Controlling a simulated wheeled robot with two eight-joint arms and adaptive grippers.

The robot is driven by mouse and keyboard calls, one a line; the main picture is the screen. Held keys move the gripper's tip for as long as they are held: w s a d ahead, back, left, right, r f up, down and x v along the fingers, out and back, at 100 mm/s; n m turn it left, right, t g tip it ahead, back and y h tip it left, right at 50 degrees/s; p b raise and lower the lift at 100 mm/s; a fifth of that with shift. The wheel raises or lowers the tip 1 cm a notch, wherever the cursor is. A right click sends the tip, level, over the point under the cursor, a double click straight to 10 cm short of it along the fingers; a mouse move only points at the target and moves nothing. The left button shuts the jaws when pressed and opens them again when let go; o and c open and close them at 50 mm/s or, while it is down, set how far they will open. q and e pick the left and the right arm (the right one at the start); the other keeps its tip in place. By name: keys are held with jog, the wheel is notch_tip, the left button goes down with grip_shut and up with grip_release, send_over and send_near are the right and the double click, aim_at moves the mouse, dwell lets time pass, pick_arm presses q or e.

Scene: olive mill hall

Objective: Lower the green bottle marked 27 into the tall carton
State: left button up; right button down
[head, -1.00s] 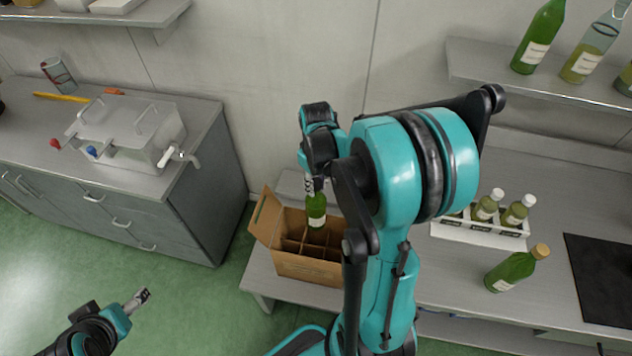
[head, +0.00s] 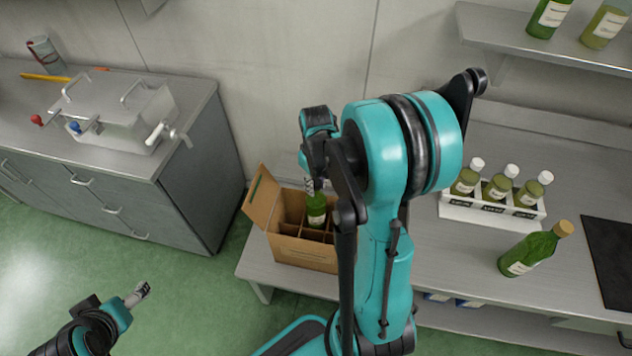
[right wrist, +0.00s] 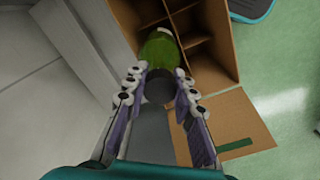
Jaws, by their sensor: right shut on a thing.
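The green bottle (head: 316,210) has a white label; I cannot read a number on it. My right gripper (head: 312,186) is shut on its neck and holds it upright over the dividers of the open brown carton (head: 300,253). How far its base is below the rim, I cannot tell. In the right wrist view, the bottle (right wrist: 160,50) extends from between the fingers (right wrist: 160,85) toward the compartments of the carton (right wrist: 219,40). My left gripper (head: 138,294) is at the lower left, away from the carton; its finger gap is unclear.
The carton's flap (head: 262,196) stands out on the left. On the right bench are a white rack (head: 490,212) with 3 bottles and a loose green bottle (head: 530,252). A metal box (head: 122,112) is on the left cabinet. Shelf bottles stand above right.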

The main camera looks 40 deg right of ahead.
aim_at(316, 207)
jog(key=shift+f+b, duration=5.4)
jog(key=shift+f, duration=1.2)
jog(key=c, duration=1.2)
grip_release()
jog(key=shift+r, duration=0.1)
notch_tip(316, 207, up, 12)
jog(key=shift+f, duration=0.1)
jog(key=s+a+r+t, duration=0.1)
jog(key=s+a+t, duration=0.1)
jog(key=a, duration=0.3)
jog(key=s+a+r+t, duration=0.1)
jog(key=s+a+t, duration=0.1)
jog(key=a, duration=0.4)
jog(key=s+a+r+t, duration=0.1)
jog(key=s+a+t, duration=0.1)
jog(key=a, duration=0.4)
jog(key=shift+r+m+t, duration=0.3)
jog(key=shift+t, duration=0.3)
